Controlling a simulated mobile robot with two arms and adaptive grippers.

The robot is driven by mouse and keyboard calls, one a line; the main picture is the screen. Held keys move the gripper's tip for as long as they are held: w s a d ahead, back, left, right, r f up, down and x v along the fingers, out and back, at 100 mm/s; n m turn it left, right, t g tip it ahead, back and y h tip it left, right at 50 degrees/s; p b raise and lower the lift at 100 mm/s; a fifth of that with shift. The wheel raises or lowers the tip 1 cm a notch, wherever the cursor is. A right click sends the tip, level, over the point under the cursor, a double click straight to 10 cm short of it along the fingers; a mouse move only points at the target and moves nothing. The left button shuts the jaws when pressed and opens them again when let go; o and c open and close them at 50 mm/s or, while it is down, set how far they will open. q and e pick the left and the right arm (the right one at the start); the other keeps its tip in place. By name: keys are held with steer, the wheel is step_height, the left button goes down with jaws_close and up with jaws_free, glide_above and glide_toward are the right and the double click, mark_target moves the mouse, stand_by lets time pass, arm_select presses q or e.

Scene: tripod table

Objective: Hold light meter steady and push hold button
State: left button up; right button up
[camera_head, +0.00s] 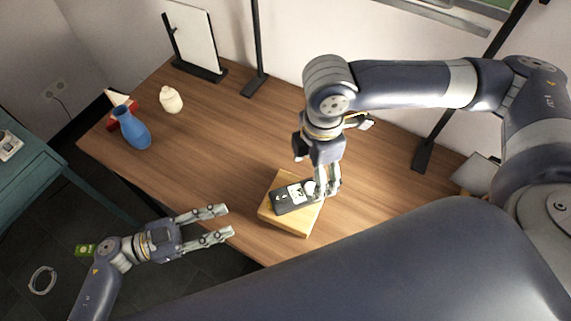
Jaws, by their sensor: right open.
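The light meter (287,198) is a dark handheld device with a pale round part at its right end. It lies on a light wooden block (293,223) on the table. My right gripper (327,192) points down at the meter's right end, its fingers open close to the pale round part; I cannot tell whether they touch it. The hold button is too small to make out. My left gripper (219,223) is open and empty, left of the block near the table's front edge, fingers pointing right.
The wooden table (205,150) is clear between the block and the back left. A blue vase (131,129), a cream jar (170,99) and a red-and-white object (120,104) stand at the far left. A framed panel (194,40) and dark stands (256,50) line the back.

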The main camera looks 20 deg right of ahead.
mark_target(312, 186)
step_height(312, 186, down, 8)
steer(key=shift+r, duration=0.1)
stand_by(0.4)
steer(key=c, duration=1.2)
arm_select(q)
jaws_close()
arm_select(e)
steer(key=shift+c, duration=0.2)
